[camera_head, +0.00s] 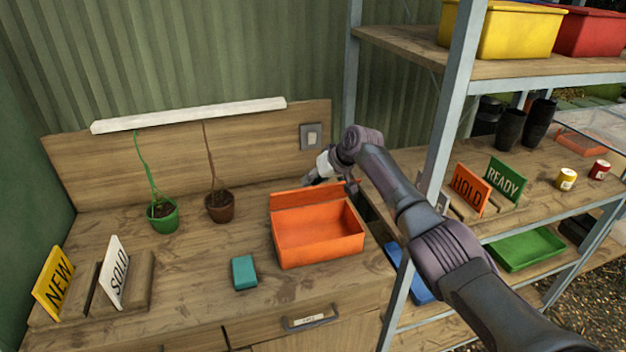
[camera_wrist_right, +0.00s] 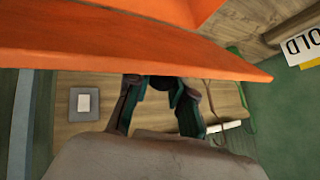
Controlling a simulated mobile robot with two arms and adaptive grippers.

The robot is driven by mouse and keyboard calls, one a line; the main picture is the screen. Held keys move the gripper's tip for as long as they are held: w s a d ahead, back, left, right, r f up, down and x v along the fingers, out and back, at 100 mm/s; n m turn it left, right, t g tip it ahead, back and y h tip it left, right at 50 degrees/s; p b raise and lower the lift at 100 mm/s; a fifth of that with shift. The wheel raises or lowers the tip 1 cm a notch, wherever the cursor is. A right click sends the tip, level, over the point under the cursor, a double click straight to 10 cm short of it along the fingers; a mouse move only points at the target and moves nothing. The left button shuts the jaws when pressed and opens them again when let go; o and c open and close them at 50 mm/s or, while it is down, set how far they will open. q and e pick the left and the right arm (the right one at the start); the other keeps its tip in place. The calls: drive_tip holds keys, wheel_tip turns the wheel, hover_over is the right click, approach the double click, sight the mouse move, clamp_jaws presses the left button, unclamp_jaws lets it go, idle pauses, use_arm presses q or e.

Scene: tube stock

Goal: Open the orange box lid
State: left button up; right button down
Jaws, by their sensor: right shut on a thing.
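The orange box (camera_head: 318,242) stands on the wooden bench, its inside open to view and empty. Its orange lid (camera_head: 300,198) stands raised along the back edge. My right gripper (camera_head: 334,178) is behind the box at the lid's upper edge, shut on the lid; the lid partly hides its fingertips. In the right wrist view the lid (camera_wrist_right: 130,55) spans the top as a broad orange panel, and the gripper's dark fingers (camera_wrist_right: 160,92) reach up to its edge. My left gripper is in neither view.
A teal block (camera_head: 244,272) lies left of the box. Two potted plants, green (camera_head: 163,222) and brown (camera_head: 220,207), stand behind. NEW (camera_head: 54,284) and SOLD (camera_head: 115,272) signs stand left. A metal shelf post (camera_head: 452,110) rises close to my right arm.

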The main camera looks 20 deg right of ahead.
drive_tip(key=shift+r, duration=0.15)
idle(0.4)
drive_tip(key=c, duration=1)
unclamp_jaws()
drive_tip(key=shift+c, duration=0.2)
drive_tip(key=v, duration=1.2)
drive_tip(key=shift+s, duration=0.1)
